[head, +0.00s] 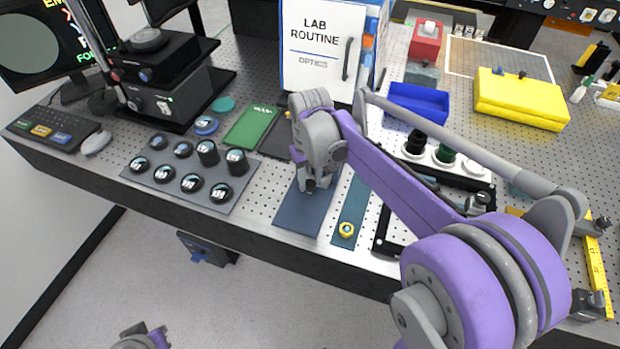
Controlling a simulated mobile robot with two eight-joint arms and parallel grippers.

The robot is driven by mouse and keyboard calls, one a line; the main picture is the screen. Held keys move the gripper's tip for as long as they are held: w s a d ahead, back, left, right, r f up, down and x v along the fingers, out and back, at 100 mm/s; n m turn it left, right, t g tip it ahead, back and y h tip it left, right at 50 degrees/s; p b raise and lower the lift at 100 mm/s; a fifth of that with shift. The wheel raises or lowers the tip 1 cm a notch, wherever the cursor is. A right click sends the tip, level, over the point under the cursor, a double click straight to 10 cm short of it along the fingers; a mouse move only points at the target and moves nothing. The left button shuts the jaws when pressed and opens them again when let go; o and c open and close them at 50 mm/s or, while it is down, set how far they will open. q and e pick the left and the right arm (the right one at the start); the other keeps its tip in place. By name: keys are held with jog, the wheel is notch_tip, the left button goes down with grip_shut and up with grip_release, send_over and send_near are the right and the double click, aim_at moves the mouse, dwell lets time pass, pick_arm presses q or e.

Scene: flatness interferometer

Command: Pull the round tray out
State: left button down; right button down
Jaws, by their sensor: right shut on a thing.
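The interferometer (165,85) is a black stacked instrument at the back left of the bench. A small round blue piece (206,126) with a paler top lies at its front right. It may be the round tray, but I cannot tell for sure. A flat teal disc (223,104) lies behind it. My right gripper (310,184) points down over a dark blue mat (300,212), well right of the interferometer. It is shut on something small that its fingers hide. Part of my left arm shows at the bottom left, below the bench edge; its gripper is out of view.
A grey plate (235,205) with several round black-mounted optics lies in front of the interferometer. A keyboard (50,128) and mouse (96,143) lie at left.

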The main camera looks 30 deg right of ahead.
jog(key=s+a, duration=0.6)
jog(key=a, duration=0.1)
jog(key=shift+s+a, duration=0.15)
jog(key=shift+a, duration=0.05)
jog(key=c, duration=0.5)
grip_release()
notch_tip(320, 180, up, 11)
jog(key=shift+f+p, duration=0.1)
jog(key=shift+p, duration=0.3)
